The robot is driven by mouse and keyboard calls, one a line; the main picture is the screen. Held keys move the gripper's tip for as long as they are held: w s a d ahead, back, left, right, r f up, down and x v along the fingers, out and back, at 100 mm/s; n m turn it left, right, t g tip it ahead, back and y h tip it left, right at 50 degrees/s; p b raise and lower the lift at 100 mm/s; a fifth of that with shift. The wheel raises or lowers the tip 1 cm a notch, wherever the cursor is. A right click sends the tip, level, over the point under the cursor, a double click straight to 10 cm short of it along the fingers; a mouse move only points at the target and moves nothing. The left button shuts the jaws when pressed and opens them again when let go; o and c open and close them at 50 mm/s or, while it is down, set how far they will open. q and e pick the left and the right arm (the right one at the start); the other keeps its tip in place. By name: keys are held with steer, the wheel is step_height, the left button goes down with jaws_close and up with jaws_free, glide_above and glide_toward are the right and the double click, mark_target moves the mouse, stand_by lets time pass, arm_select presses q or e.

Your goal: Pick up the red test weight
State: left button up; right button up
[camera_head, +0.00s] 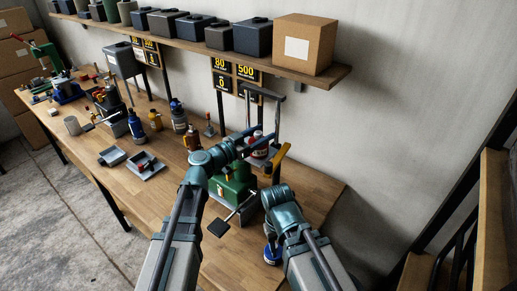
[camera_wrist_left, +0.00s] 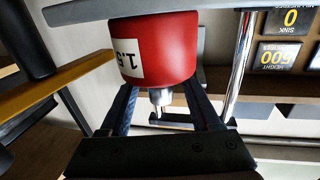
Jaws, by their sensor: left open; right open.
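The red test weight (camera_wrist_left: 153,48) fills the upper middle of the left wrist view, which shows its white label upside down. Its red body meets a grey plate (camera_wrist_left: 200,10), and its metal stem (camera_wrist_left: 160,97) points toward my wrist. My left gripper (camera_wrist_left: 161,100) is open, with its dark fingers on either side of the stem. In the head view my left gripper (camera_head: 268,134) is beside the upright metal frame above the green machine (camera_head: 232,184); a small red-and-white patch, likely the weight (camera_head: 257,136), shows there. My right gripper (camera_head: 271,232) points down above a blue object with a white label (camera_head: 272,256); its fingers are hard to make out.
The wooden workbench (camera_head: 180,215) carries grey trays (camera_head: 146,165), a blue bottle (camera_head: 135,124) and several tools at left. A shelf above holds dark boxes and a cardboard box (camera_head: 304,45). A lever with a dark pad (camera_head: 219,228) sticks out in front of the green machine.

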arm_select(q)
steer(key=shift+x, duration=1)
steer(key=shift+a, duration=0.1)
jaws_close()
steer(key=shift+r, duration=0.1)
stand_by(0.4)
